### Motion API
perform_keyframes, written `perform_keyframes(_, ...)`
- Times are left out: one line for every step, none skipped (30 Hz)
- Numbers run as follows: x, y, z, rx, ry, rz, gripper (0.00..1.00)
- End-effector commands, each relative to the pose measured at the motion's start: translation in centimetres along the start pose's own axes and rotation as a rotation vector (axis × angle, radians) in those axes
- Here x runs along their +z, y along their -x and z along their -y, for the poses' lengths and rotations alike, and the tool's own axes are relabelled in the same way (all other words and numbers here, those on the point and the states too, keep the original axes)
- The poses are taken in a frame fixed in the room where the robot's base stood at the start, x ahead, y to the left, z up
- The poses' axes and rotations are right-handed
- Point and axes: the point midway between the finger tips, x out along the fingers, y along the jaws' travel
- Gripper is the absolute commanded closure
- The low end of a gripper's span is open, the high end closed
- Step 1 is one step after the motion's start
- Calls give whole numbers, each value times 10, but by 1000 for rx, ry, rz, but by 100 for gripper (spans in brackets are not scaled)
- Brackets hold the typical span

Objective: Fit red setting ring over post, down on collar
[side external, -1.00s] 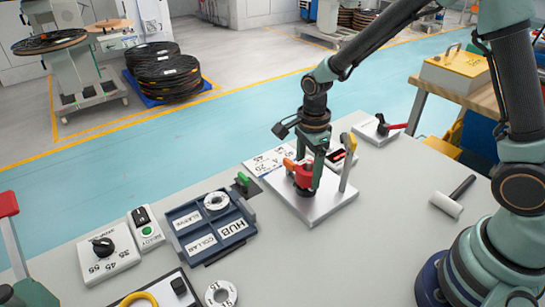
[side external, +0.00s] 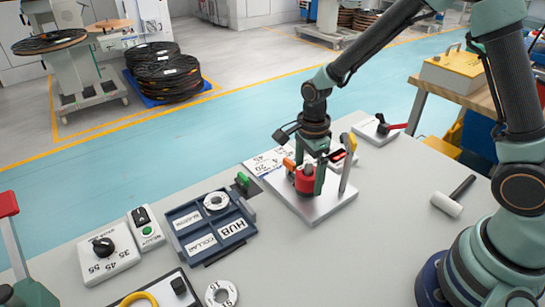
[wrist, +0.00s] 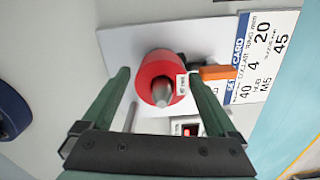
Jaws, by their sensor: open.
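The red setting ring (side external: 304,183) is around the grey post on the pale base plate (side external: 324,209). In the wrist view the ring (wrist: 158,75) shows a white label, and the post's tip (wrist: 162,93) stands inside its opening. The collar under the ring is hidden, so I cannot tell whether the ring touches it. My gripper (wrist: 160,78) is open, with one finger on each side of the ring. In the wrist view, gaps show between the fingers and the ring. In the side view my gripper (side external: 308,170) is right over the post.
An orange part (wrist: 215,73) is close beside the right finger in the wrist view. A yellow-topped lever (side external: 347,162) stands upright at the plate's right. A blue tray (side external: 211,226) with labelled compartments lies left. A hammer (side external: 453,196) lies on the open table at right.

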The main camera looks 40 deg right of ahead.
Motion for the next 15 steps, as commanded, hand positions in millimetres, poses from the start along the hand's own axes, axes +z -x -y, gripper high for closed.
perform_keyframes(1, 6, 4, -13, -1, 4, 0)
perform_keyframes(1, 9, 4, -14, -1, 5, 0)
perform_keyframes(1, 14, 4, -15, -1, 5, 0)
perform_keyframes(1, 19, 5, -17, -1, 6, 0)
perform_keyframes(1, 24, 5, -17, -1, 6, 0)
perform_keyframes(2, 32, 5, -19, -1, 6, 0)
perform_keyframes(2, 39, 5, -19, -1, 6, 0)
perform_keyframes(2, 45, 5, -19, -1, 7, 0)
perform_keyframes(1, 54, 4, -18, -1, 6, 0)
perform_keyframes(1, 60, 4, -17, -1, 6, 0)
perform_keyframes(1, 66, 4, -15, -1, 5, 0)
perform_keyframes(1, 74, 3, -15, -1, 5, 0)
perform_keyframes(1, 80, 3, -14, -1, 5, 0)
perform_keyframes(1, 85, 3, -14, -1, 5, 0)
perform_keyframes(1, 92, 3, -12, -1, 4, 0)
